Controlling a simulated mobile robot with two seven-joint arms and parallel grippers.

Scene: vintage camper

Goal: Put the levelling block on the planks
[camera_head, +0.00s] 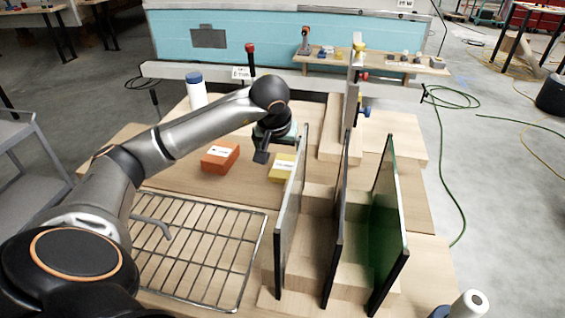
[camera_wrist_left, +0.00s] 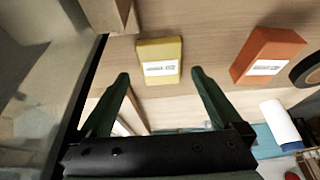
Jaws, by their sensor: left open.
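A yellow block (camera_head: 281,168) with a white label lies on the wooden bench top; it looks like the levelling block. It also shows in the left wrist view (camera_wrist_left: 159,50). My left gripper (camera_head: 263,152) is just above and to the left of it in the head view. In the left wrist view its two green fingers (camera_wrist_left: 160,78) are apart, with the yellow block beyond the gap between them and nothing held. Light wooden planks (camera_head: 398,142) lie at the back right of the bench. My right gripper is not in view.
An orange block (camera_head: 220,157) lies left of the yellow one. Upright glass panes (camera_head: 389,222) stand in a wooden rack close to the yellow block's right. A wire rack (camera_head: 195,250) lies at front left. A blue-capped white bottle (camera_head: 196,92) stands at back left.

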